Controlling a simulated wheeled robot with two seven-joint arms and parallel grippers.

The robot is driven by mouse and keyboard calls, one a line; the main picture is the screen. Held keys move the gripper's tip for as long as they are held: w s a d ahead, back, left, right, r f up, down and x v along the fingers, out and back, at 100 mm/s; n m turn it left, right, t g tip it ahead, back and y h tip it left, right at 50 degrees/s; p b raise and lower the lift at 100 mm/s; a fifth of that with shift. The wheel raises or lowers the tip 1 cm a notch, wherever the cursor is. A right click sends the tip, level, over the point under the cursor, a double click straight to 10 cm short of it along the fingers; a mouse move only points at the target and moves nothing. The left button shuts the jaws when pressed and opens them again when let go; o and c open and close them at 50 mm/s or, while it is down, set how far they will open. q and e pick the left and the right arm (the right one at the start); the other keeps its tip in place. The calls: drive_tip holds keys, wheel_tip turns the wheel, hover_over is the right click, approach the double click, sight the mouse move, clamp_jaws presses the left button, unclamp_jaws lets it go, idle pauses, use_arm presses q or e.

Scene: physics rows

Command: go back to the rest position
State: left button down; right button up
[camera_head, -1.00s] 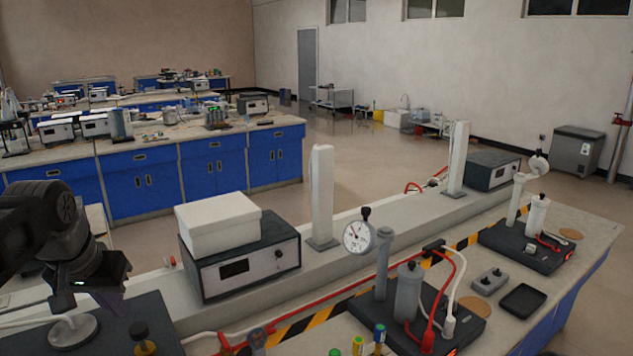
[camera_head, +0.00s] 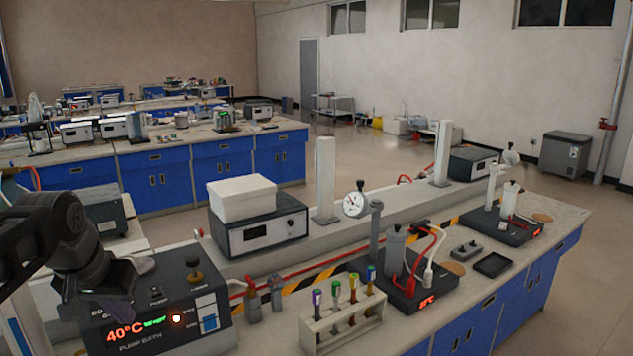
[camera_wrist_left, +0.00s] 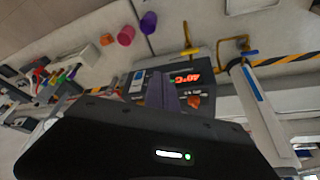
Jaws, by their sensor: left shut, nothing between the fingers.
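My left gripper (camera_head: 118,308) is at the left of the head view, pointing down in front of the pump bath (camera_head: 205,338), a dark box with a lit 40°C display. Its fingers are closed together and empty. In the left wrist view the closed fingers (camera_wrist_left: 163,93) show as a purple-grey wedge, and the pump bath's red display (camera_wrist_left: 187,79) is beyond them. I cannot tell how far the fingertips are from the box. My right gripper is in neither view.
A white rack (camera_head: 343,327) with several colour-capped tubes stands right of the pump bath. A white box (camera_head: 241,197) sits on a dark instrument (camera_head: 255,235). A dial gauge (camera_head: 355,203), cables and a black tray (camera_head: 493,264) are farther right.

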use_arm(q)
drive_tip(key=w+d+f+m+g+h, duration=0.1)
drive_tip(key=w+d+f, duration=0.25)
drive_tip(key=f, duration=0.45)
drive_tip(key=w+d+f+h, duration=0.1)
drive_tip(key=w+d+f, duration=0.3)
drive_tip(key=f, duration=0.5)
drive_tip(key=s+d+f+g+h, duration=0.1)
drive_tip(key=s+d+f, duration=0.2)
drive_tip(key=d+f, duration=0.35)
drive_tip(key=s+d+f+h, duration=0.15)
drive_tip(key=d+f, duration=0.25)
drive_tip(key=f, duration=0.6)
drive_tip(key=s+d+f, duration=0.3)
drive_tip(key=s+f, duration=0.3)
drive_tip(key=s, duration=0.2)
drive_tip(key=s+d+f+n+g, duration=0.1)
drive_tip(key=s+d+f, duration=0.3)
drive_tip(key=s+f, duration=0.2)
drive_tip(key=s+d+f+g, duration=0.1)
drive_tip(key=s+d+f, duration=0.2)
drive_tip(key=s, duration=0.6)
wheel_tip(320, 180, down, 3)
drive_tip(key=shift+s+d+r, duration=0.1)
drive_tip(key=shift+s+d, duration=0.2)
drive_tip(key=shift+d, duration=0.05)
drive_tip(key=c, duration=2.2)
unclamp_jaws()
